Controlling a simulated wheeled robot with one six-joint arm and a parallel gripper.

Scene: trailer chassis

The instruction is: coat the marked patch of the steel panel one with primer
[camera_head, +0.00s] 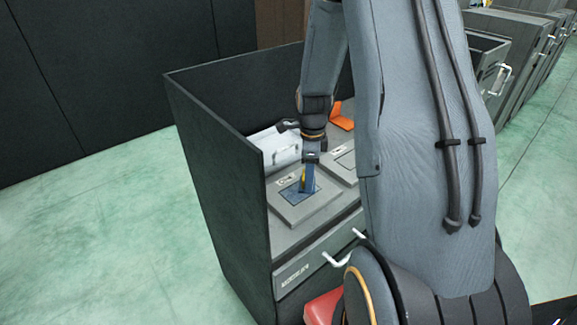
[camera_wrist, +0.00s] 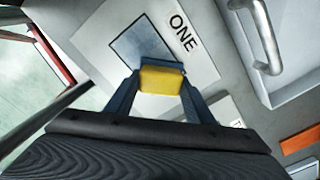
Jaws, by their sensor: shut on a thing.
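Steel panel one (camera_head: 311,211) is a pale plate lying on the grey workbench; it also shows in the wrist view (camera_wrist: 196,68), printed "ONE". Its marked patch (camera_head: 289,193) is a dark grey-blue square with a thin outline, seen in the wrist view (camera_wrist: 128,42) too. My gripper (camera_head: 308,186) has blue fingers and points down over the patch. It is shut on a yellow block (camera_wrist: 161,79), which lies between the fingertips in the wrist view (camera_wrist: 160,92). The block and fingers hide part of the patch. I cannot tell whether the block touches the panel.
A second panel (camera_head: 346,161) lies to the right, behind my arm. A pale grey case (camera_head: 279,149) and an orange object (camera_head: 342,116) are at the back of the bench. Dark walls (camera_head: 215,150) rise on the left and back. A white handle (camera_head: 337,260) sticks out in front.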

